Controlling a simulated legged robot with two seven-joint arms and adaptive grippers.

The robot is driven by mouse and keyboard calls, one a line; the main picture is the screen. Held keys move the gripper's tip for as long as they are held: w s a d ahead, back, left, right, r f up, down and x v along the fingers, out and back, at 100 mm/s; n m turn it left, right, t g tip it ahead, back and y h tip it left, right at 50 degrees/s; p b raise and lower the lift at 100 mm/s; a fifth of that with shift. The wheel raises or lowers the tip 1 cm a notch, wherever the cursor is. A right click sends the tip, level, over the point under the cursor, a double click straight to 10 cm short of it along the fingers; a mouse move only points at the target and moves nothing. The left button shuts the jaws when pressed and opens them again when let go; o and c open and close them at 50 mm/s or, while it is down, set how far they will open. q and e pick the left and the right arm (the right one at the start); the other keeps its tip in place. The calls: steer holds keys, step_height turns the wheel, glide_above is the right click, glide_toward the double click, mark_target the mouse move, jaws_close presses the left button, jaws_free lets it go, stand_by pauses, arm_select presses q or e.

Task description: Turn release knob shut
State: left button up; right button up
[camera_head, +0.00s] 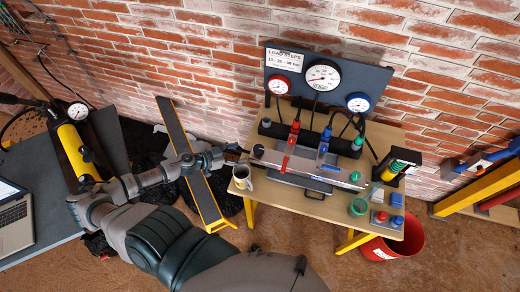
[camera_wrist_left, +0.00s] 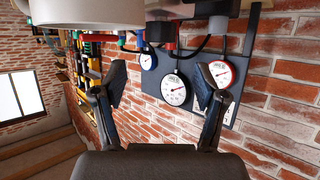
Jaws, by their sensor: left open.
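No part is clearly marked as the release knob, and I cannot tell which one it is. A yellow hand pump (camera_head: 75,150) with a small gauge (camera_head: 78,111) stands at the left, with a small dark fitting on its side. On the wooden table, a silver bar assembly (camera_head: 320,173) carries a red upright part (camera_head: 290,147), a blue one (camera_head: 323,146) and small end fittings. My left gripper (camera_head: 239,155) is open and empty, near the table's left edge above the white mug (camera_head: 243,177). Its spread fingers show in the left wrist view (camera_wrist_left: 165,100). My right gripper is out of view.
A dark gauge board (camera_head: 350,85) with red, white and blue gauges stands behind the table; it also shows in the left wrist view (camera_wrist_left: 150,88). A black-and-yellow beam (camera_head: 178,135) leans beneath my left forearm. A red bucket (camera_head: 393,245) stands at right. A laptop (camera_head: 14,215) lies far left.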

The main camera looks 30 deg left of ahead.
mark_target(257, 149)
arm_select(q)
steer(key=x, duration=1)
steer(key=shift+w+d+p, duration=0.1)
steer(key=shift+w+p, duration=0.15)
steer(key=shift+p, duration=0.05)
steer(key=shift+f, duration=0.1)
steer(key=shift+a, duration=0.2)
steer(key=c, duration=0.4)
steer(key=shift+d, duration=0.1)
steer(key=c, duration=0.8)
